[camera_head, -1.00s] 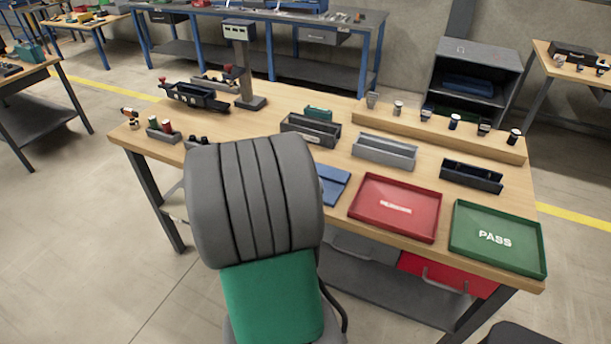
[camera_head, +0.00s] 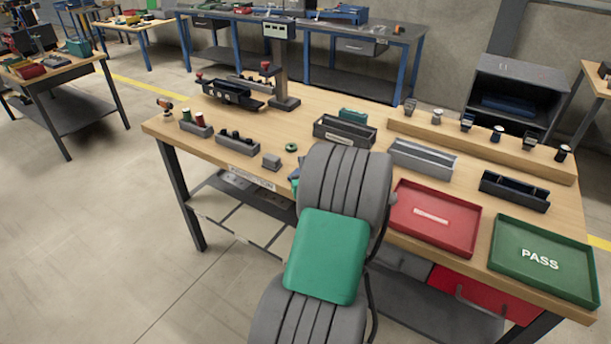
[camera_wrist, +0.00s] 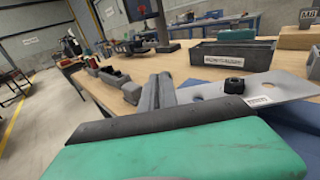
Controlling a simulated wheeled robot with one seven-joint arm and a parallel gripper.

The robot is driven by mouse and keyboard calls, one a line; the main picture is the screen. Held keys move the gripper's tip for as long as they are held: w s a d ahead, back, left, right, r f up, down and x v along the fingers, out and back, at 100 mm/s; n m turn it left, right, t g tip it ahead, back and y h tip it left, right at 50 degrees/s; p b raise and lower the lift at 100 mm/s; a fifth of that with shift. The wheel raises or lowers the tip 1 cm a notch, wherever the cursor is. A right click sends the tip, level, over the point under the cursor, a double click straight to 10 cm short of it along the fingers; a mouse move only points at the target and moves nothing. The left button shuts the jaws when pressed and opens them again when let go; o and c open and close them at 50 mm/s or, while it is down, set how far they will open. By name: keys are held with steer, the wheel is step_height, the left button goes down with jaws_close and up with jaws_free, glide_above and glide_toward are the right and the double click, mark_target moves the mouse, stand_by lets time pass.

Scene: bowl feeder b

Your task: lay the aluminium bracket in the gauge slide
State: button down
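The aluminium bracket (camera_wrist: 275,88) is a flat grey metal plate with a black nut-like part and a small white label, at the right in the wrist view. My gripper (camera_wrist: 158,92) shows as two grey fingers close together at the bracket's left end, and they appear shut on it. In the head view my arm hides the gripper and the bracket. A black slide-like fixture (camera_head: 231,93) with red knobs stands at the table's back left, beside a grey post with a display box (camera_head: 279,31). It looks like the gauge slide.
A red tray (camera_head: 402,226) and a green PASS tray (camera_head: 497,262) lie at the front right. Dark bins (camera_head: 347,134) and a wooden rack (camera_head: 470,147) stand behind. Small holders (camera_head: 238,145) line the left front. A blue mat (camera_wrist: 300,135) lies below the bracket.

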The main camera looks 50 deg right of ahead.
step_height(320, 180, down, 3)
steer(key=shift+d+f, duration=0.15)
steer(key=shift+f, duration=0.05)
steer(key=shift+f+b, duration=0.2)
steer(key=shift+b, duration=0.1)
steer(key=c, duration=1.6)
jaws_free()
steer(key=shift+c, duration=0.2)
steer(key=shift+r, duration=0.1)
